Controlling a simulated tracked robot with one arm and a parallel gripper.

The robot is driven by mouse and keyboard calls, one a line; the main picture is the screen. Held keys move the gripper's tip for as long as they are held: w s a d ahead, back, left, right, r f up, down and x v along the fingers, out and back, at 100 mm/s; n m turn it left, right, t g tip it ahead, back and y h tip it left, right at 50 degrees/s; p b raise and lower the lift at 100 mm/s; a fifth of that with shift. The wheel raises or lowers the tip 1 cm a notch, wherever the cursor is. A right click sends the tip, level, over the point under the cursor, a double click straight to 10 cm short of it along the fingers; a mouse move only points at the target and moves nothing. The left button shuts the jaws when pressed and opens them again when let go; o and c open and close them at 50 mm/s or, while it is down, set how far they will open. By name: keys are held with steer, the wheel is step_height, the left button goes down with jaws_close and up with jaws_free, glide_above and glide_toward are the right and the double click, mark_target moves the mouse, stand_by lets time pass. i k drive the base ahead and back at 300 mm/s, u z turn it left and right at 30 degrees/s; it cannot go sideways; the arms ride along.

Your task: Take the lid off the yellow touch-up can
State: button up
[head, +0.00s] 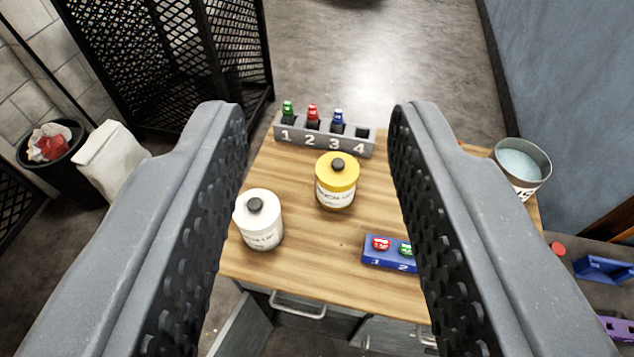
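The yellow touch-up can (335,195) stands upright on the wooden worktop, near its middle. Its yellow lid (339,173) is on, with a dark round knob (338,163) on top. My gripper (318,115) is open and empty. Its two grey fingers reach in from the left and right, wide apart. The can shows between them in the picture, beyond the fingers and not touched by them. A white can (260,228) with a white lid and dark knob stands to the left and nearer.
A grey numbered rack (324,142) behind the can holds green, red and blue-capped items; slot 4 looks empty. A blue numbered block (384,254) lies front right, partly hidden by my right finger. A bucket (523,166) is at the right. Bare wood (310,255) lies in front.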

mark_target(334, 169)
steer(key=z, duration=0.15)
steer(key=i, duration=0.85)
steer(key=u, duration=0.05)
